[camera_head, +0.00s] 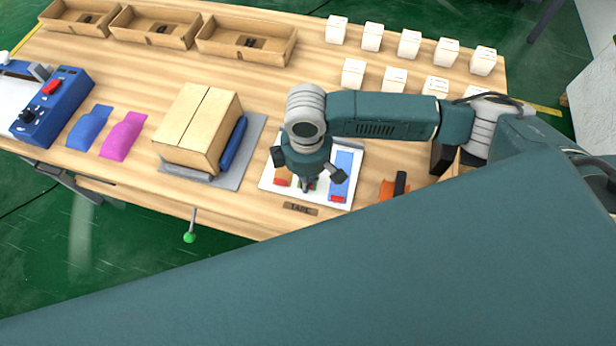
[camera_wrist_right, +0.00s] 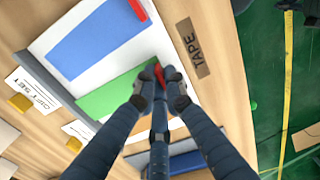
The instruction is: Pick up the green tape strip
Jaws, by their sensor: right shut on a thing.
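The green tape strip (camera_wrist_right: 115,92) lies on a white board beside a blue strip (camera_wrist_right: 95,40), which also shows in the head view (camera_head: 342,172). The green strip has a red tab (camera_wrist_right: 158,73) at its end. My right gripper (camera_head: 307,187) reaches down over the board. In the wrist view its fingertips (camera_wrist_right: 160,88) are shut on the green strip at its red-tab end. The strip looks flat against the board. In the head view the gripper hides most of it. My left gripper is not in view.
A TAPE label (camera_head: 300,208) lies at the table's front edge. A cardboard box (camera_head: 200,125) on a grey mat stands to the left, with a dark blue roll (camera_head: 235,143) beside it. White boxes (camera_head: 372,37) and open trays (camera_head: 245,35) line the back. An orange tape dispenser (camera_head: 388,190) is on the right.

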